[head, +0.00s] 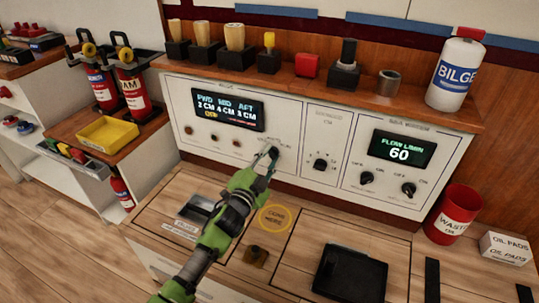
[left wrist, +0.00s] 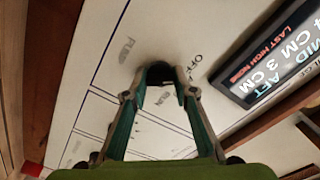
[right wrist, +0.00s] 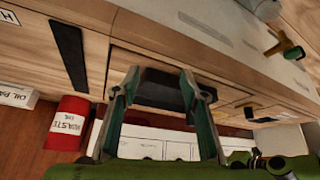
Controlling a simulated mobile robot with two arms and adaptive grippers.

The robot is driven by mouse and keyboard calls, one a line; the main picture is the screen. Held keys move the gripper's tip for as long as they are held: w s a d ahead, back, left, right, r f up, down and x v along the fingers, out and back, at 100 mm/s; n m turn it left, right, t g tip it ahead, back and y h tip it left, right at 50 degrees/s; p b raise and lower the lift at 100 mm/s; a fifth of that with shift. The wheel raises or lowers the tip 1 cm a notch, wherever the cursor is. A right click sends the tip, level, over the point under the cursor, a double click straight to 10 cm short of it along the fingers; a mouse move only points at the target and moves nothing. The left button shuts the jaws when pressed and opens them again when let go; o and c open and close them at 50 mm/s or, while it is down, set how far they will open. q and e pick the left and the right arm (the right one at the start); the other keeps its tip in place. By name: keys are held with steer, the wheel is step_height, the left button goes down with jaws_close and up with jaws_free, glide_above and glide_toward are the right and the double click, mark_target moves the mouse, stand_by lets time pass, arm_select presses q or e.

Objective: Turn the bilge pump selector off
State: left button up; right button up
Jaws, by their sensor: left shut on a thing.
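The bilge pump selector is a dark knob (left wrist: 160,70) on the white panel (head: 290,125). In the left wrist view, printed OFF and ON marks lie around it, and part of the lettering is hidden. My left gripper (head: 270,154) is at the panel below the display's right end. In the left wrist view, its fingertips (left wrist: 159,88) are closed around the knob, which is mostly hidden, so its exact pointing cannot be told. My right gripper (right wrist: 159,80) shows only in the right wrist view, with its fingers apart and nothing gripped between them.
The panel also has a bilge display (head: 228,109), another black knob (head: 320,164) and a flow display (head: 403,148) with two knobs below. A black tray (head: 350,275) lies on the wooden counter. A red waste bin (head: 452,215) stands at the right.

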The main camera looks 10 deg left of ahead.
arm_select(q)
steer(key=shift+n, duration=0.7)
arm_select(e)
steer(key=shift+s+d+f+g+h, duration=0.1)
steer(key=shift+s+d+f+g, duration=0.2)
steer(key=shift+s, duration=0.45)
steer(key=shift+s+d+f+g+h, duration=0.15)
steer(key=shift+s+g, duration=0.2)
steer(key=shift+s, duration=0.4)
steer(key=shift+s+d+f+g+h, duration=0.1)
steer(key=shift+s+d+f+g, duration=0.2)
steer(key=shift+s, duration=0.45)
arm_select(q)
steer(key=shift+f, duration=0.1)
arm_select(e)
steer(key=shift+a+r, duration=0.1)
arm_select(q)
steer(key=o, duration=1.1)
steer(key=shift+s, duration=0.1)
arm_select(e)
steer(key=shift+w, duration=0.1)
arm_select(q)
steer(key=s, duration=0.4)
steer(key=s+a, duration=0.1)
steer(key=s, duration=0.2)
steer(key=s+a, duration=0.1)
steer(key=s, duration=0.3)
steer(key=shift+s+a, duration=0.15)
steer(key=shift+s, duration=0.15)
